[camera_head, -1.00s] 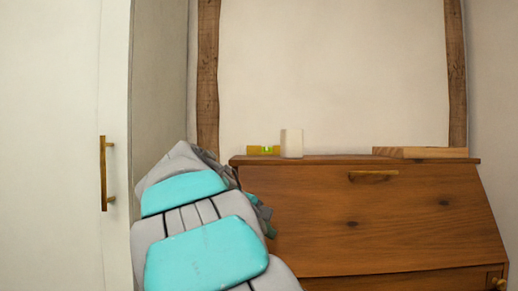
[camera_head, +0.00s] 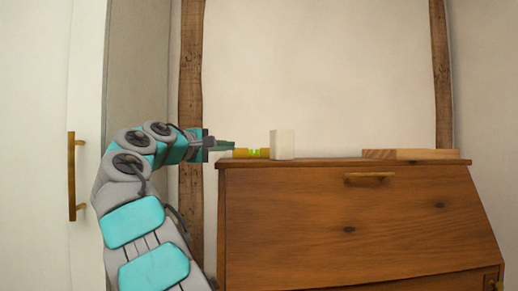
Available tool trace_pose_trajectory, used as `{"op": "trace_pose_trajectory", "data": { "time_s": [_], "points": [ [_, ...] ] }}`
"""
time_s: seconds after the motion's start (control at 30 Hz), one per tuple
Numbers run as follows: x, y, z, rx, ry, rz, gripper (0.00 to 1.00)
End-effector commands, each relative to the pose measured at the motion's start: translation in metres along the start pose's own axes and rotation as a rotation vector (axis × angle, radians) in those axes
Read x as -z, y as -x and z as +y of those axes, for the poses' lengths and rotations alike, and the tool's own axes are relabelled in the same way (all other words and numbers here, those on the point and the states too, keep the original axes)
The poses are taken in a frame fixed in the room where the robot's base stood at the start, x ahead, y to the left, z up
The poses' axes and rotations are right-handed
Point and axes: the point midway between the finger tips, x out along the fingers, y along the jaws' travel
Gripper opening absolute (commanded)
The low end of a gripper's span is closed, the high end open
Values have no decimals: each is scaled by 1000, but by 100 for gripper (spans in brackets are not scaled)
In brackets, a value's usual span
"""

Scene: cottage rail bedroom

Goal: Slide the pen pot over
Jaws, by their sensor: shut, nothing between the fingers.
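The pen pot (camera_head: 281,144), a plain cream upright block-like shape, stands on the top of the wooden bureau (camera_head: 340,161), left of its middle. No pens show in it. My gripper (camera_head: 233,146) is at the bureau's left end, left of the pot, pointing right. It is shut and empty, with a visible gap between its tip and the pot. A yellow spirit level (camera_head: 252,153) with a green vial lies between them, its right end close to or behind the pot.
A flat wooden board (camera_head: 410,155) lies on the right part of the bureau top. The top between pot and board is clear. A plain wall with timber posts (camera_head: 191,90) stands behind. A white door with a brass handle (camera_head: 71,176) is at the left.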

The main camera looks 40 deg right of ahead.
Motion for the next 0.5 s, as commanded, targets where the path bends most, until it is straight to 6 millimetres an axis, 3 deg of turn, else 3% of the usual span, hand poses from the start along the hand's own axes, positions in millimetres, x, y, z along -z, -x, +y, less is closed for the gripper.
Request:
{"op": "trace_pose_trajectory", "data": {
  "time_s": [0.17,0.5],
  "points": [
    [0,-10,-1,1,1,-5,0],
    [0,-63,-1,4,1,-6,0]
  ]
}}
